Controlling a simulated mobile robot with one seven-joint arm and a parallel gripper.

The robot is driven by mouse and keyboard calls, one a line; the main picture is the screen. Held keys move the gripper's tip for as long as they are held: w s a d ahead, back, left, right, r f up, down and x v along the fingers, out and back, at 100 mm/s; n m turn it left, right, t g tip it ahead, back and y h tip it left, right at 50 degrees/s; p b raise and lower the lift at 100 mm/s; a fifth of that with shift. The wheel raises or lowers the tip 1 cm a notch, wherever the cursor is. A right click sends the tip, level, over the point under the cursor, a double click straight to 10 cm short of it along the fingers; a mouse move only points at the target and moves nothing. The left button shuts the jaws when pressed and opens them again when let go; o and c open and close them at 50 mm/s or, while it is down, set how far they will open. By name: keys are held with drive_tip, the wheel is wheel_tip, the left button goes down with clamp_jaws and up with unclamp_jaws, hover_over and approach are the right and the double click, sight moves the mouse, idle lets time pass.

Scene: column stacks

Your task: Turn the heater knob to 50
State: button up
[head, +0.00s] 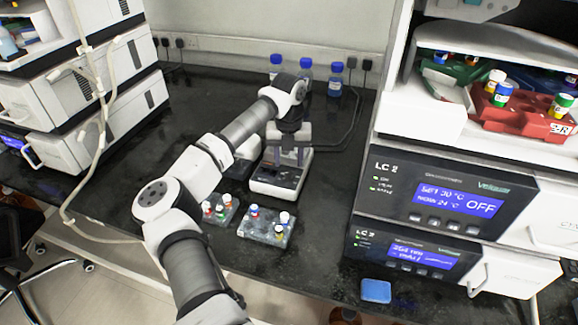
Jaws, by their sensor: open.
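A small white device with a dark front panel (276,182), which looks like the heater, stands on the black bench in the middle of the head view. Its knob is too small to make out, and so is its setting. My gripper (288,160) is over this device, pointing down, with its fingers apart and nothing seen between them. I cannot tell whether the fingers touch the device. My gripper and wrist hide the rear of it.
Two small vial racks (262,232) (217,209) stand in front of the device. Blue-capped bottles (335,82) stand behind. Stacked LC units (440,205) fill the right, with a blue pad (376,291) before them. Another instrument stack (85,95) is at left.

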sight(289, 173)
drive_tip(key=shift+f+p, duration=0.4)
drive_tip(key=shift+f, duration=1.9)
clamp_jaws()
